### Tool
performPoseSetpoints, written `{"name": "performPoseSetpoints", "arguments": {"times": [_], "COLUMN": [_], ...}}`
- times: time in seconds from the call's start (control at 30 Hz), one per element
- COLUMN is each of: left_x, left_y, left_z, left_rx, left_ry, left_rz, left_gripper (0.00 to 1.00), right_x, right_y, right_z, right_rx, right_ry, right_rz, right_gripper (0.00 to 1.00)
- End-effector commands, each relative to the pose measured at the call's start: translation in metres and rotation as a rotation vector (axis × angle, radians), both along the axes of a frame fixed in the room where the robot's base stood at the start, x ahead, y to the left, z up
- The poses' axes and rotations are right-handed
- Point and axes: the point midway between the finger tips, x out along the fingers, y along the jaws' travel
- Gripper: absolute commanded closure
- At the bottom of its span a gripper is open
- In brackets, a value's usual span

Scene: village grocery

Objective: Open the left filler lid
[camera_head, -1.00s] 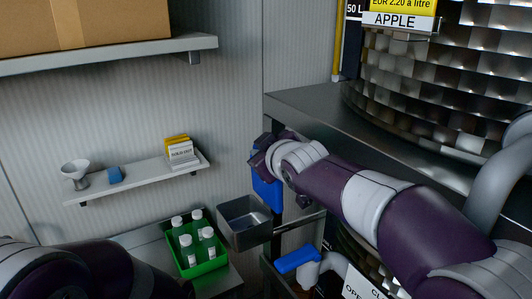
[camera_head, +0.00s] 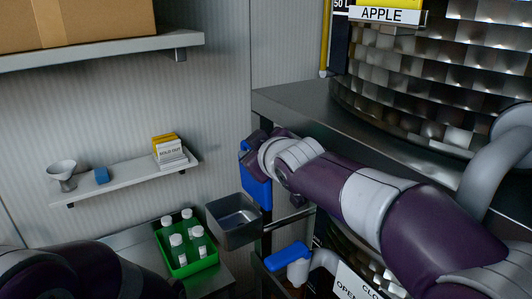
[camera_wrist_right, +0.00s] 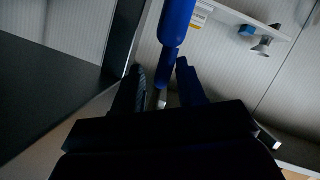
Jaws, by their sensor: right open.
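No filler lid can be made out in these frames. The patterned metal tank (camera_head: 430,75) with an APPLE label (camera_head: 385,14) stands at the right of the head view, its top cut off. My right arm reaches left across the front of the dark ledge. My right gripper (camera_wrist_right: 160,78) is open, with a blue bar-like thing (camera_wrist_right: 176,22) in front of and partly between its fingers. A blue piece also shows just below this gripper in the head view (camera_head: 257,190); I cannot tell whether they touch. My left arm is at the lower left, its gripper out of view.
A blue-handled tap (camera_head: 288,257) is below my right arm. A grey metal bin (camera_head: 236,237) and a green crate (camera_head: 197,268) with several bottles stand left of it. A wall shelf (camera_head: 125,184) holds a funnel (camera_head: 62,171), a blue block (camera_head: 102,176) and cards (camera_head: 170,152).

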Motion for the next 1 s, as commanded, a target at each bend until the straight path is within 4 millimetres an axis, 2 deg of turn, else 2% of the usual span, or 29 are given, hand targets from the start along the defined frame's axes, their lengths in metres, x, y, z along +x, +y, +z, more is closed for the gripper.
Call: {"name": "performPoseSetpoints", "arguments": {"times": [0.3, 0.5, 0.7, 1.0], "left_x": [0.0, 0.0, 0.0, 0.0], "left_y": [0.0, 0.0, 0.0, 0.0], "left_z": [-0.005, -0.005, -0.006, -0.006], "left_rx": [0.0, 0.0, 0.0, 0.0], "left_ry": [0.0, 0.0, 0.0, 0.0], "left_rz": [0.0, 0.0, 0.0, 0.0], "left_gripper": [0.31, 0.31, 0.31, 0.31], "right_x": [-0.059, -0.084, -0.092, -0.092], "right_y": [-0.029, -0.042, -0.046, -0.046], "right_z": [0.025, 0.035, 0.038, 0.038], "right_rx": [0.003, 0.003, 0.001, 0.001], "right_ry": [-0.005, -0.005, -0.004, -0.004], "right_rz": [0.001, 0.001, 0.001, 0.001], "right_gripper": [0.6, 0.6, 0.6, 0.6]}}
